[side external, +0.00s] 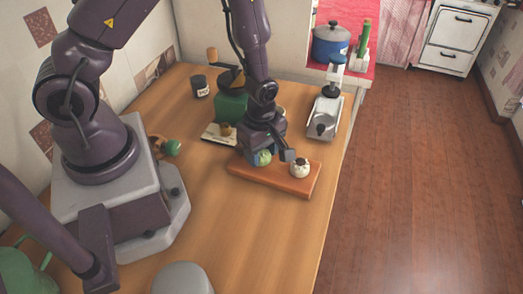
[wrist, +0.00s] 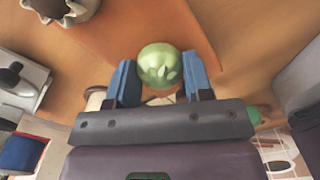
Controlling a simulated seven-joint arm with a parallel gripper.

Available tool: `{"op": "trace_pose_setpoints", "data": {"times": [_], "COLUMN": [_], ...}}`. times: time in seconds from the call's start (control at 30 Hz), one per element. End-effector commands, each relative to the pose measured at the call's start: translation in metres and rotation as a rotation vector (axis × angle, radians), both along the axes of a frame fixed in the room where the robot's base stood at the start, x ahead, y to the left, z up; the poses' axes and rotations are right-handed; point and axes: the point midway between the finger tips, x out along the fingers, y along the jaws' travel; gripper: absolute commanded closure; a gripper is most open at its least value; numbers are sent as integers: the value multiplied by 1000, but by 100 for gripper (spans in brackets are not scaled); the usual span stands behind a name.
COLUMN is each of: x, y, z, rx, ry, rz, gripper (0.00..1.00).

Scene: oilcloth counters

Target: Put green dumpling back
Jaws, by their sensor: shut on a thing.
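The green dumpling (side external: 263,158) is round and pale green with a pleated top. In the wrist view the green dumpling (wrist: 160,65) sits between the two blue fingers of my gripper (wrist: 164,80), which is shut on it. In the side view my gripper (side external: 269,155) is at the back edge of the orange-brown board (side external: 268,180). I cannot tell whether the dumpling touches the board. A white dumpling with a dark top (side external: 300,169) stands at the board's right end. It shows at the top left of the wrist view (wrist: 68,10).
Behind my gripper stand a green box-shaped thing (side external: 231,106) and a dark jar (side external: 199,86). A metal scale-like device (side external: 323,122) is at the counter's right edge. A blue pot (side external: 331,44) is on the red counter. The wooden counter (side external: 240,225) in front of the board is clear.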

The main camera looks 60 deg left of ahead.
Motion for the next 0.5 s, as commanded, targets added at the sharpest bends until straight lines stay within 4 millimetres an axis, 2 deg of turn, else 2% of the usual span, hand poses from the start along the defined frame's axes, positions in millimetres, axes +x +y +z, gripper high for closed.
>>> {"op": "trace_pose_setpoints", "data": {"times": [0.37, 0.4, 0.5], "x": [0, 0, 0], "y": [0, 0, 0], "z": [-4, -4, -4], "rx": [0, 0, -1], "ry": [0, -1, -1], "rz": [1, 1, 1], "gripper": [59, 49, 28]}}
